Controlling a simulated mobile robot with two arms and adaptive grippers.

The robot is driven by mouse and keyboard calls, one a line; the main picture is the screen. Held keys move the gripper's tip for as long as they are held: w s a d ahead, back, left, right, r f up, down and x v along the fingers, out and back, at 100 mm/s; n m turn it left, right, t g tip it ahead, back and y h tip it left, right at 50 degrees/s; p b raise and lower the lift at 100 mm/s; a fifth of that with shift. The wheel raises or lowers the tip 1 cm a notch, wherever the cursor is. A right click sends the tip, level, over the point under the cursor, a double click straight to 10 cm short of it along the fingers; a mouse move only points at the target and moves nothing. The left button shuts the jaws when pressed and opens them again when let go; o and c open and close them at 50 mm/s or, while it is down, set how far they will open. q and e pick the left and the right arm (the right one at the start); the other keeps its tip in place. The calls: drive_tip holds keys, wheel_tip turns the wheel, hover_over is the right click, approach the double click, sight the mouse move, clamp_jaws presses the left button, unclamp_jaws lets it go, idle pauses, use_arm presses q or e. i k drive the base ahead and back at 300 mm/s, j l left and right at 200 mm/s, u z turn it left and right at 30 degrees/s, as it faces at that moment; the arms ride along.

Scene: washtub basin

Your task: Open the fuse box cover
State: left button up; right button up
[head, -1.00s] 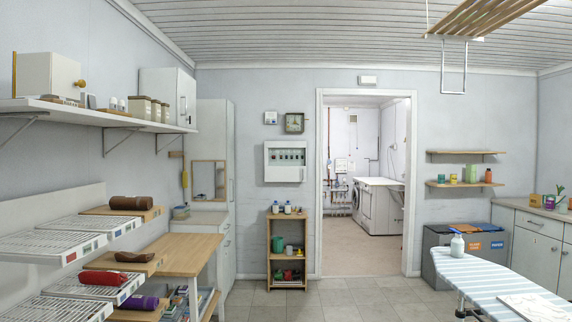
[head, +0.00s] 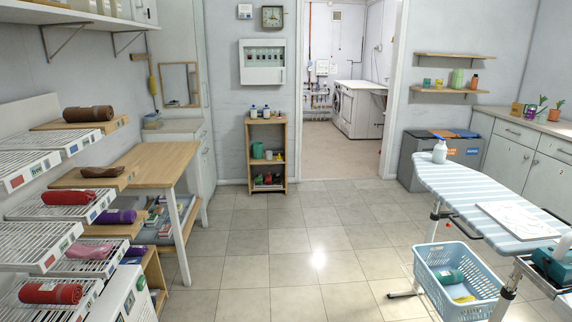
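A white fuse box (head: 262,75) hangs on the far wall, left of the doorway. A row of switches shows in a grey-green strip across its upper half. Its lower half is plain white. I cannot tell from here whether a clear cover lies over the switches. The box is across the room from me. Neither of my grippers is in view.
A low wooden shelf (head: 267,155) with bottles on top stands under the fuse box. Wire racks and a wooden table (head: 170,160) line the left. An ironing board (head: 462,190) and blue laundry basket (head: 452,285) stand right. The tiled floor (head: 300,235) between is clear.

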sight(251, 75)
drive_tip(key=i, duration=5.3)
drive_tip(key=i+z, duration=0.15)
drive_tip(key=i, duration=0.4)
drive_tip(key=i+j+z, duration=0.1)
drive_tip(key=i, duration=0.45)
drive_tip(key=i+j+z, duration=0.15)
drive_tip(key=i, duration=0.4)
drive_tip(key=j, duration=0.1)
